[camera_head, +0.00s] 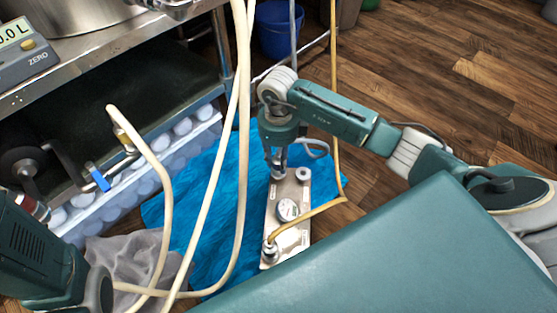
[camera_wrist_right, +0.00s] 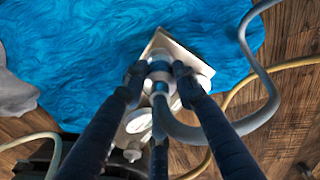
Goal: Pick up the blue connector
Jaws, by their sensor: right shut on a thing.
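My right gripper (camera_head: 278,168) reaches down to the far end of a pale metal plate (camera_head: 275,214) on the floor.
A round gauge (camera_head: 287,210) and a yellowish hose (camera_head: 318,208) are on the plate. A blue sheet (camera_head: 203,222) lies under it. Cream hoses (camera_head: 213,170) hang in front. Wooden floor is open at upper right.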

